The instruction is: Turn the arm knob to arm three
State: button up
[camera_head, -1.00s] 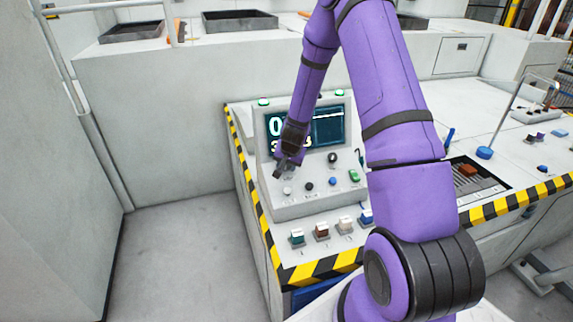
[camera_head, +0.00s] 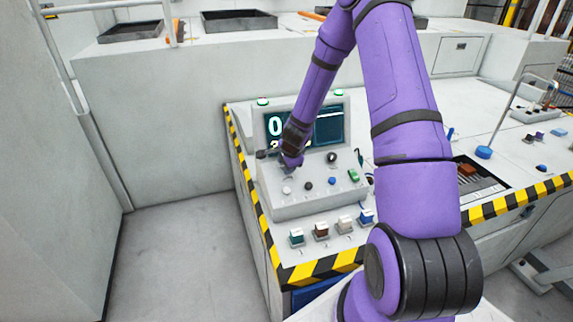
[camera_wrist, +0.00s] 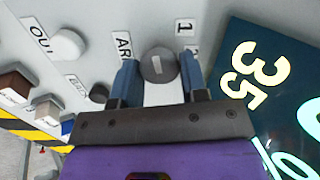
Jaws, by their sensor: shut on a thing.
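The arm knob (camera_wrist: 158,65) is a round dark grey knob with a white pointer line. The pointer line runs nearly up and down in the wrist view, tilted slightly. In the head view my gripper (camera_head: 290,163) is at the left of the console (camera_head: 320,200) and hides the knob.
A screen (camera_wrist: 265,85) showing "35" lies close beside my gripper. A white knob (camera_wrist: 67,44) and a black knob (camera_wrist: 98,93) are nearby. In the head view, several switches (camera_head: 321,231) line the console's front, and a blue knob (camera_head: 332,181) sits right of my gripper.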

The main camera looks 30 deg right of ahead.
jog(key=shift+m, duration=0.8)
jog(key=o, duration=0.9)
jog(key=v, duration=1.1)
